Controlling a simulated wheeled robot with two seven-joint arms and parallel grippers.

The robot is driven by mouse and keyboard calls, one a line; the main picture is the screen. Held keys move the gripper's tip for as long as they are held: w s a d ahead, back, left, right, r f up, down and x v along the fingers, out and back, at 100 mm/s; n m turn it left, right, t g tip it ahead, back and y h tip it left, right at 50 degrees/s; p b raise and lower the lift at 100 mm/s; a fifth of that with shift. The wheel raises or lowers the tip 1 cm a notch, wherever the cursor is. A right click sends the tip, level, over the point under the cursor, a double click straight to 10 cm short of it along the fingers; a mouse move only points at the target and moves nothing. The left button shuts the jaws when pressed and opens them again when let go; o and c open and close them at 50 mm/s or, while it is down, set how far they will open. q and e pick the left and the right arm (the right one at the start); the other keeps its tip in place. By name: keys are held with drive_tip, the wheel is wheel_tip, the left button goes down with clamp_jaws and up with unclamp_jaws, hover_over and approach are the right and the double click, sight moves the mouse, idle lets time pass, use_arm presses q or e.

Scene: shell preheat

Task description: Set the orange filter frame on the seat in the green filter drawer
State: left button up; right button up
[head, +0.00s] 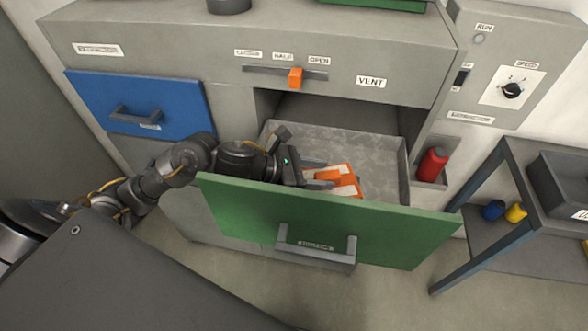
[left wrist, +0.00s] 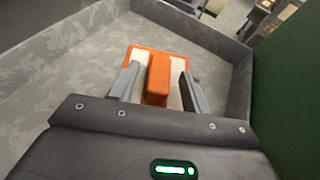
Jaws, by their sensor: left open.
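The green filter drawer (head: 390,231) is pulled open below the vent panel. The orange filter frame (head: 349,178) lies inside it, near the green front. In the left wrist view the filter frame (left wrist: 157,75) shows an orange rim, pale panels and a raised orange bar across its middle. My left gripper (head: 319,175) reaches over the drawer front. Its two fingers (left wrist: 155,84) stand apart on either side of the orange bar, with gaps visible on both sides. The seat is not distinguishable; the frame and gripper may cover it. My right gripper is not in view.
The grey drawer floor (head: 325,149) is clear behind the frame. A blue drawer (head: 140,104) is shut at left. An orange vent slider (head: 295,78) sits above. A red cylinder (head: 432,163) stands in a niche at right, beside a side table (head: 508,197).

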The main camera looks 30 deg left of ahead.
use_arm(q)
drive_tip(key=b+v, duration=0.2)
drive_tip(key=v, duration=0.7)
drive_tip(key=shift+s+a, duration=0.2)
drive_tip(key=shift+s, duration=0.1)
drive_tip(key=shift+r, duration=0.1)
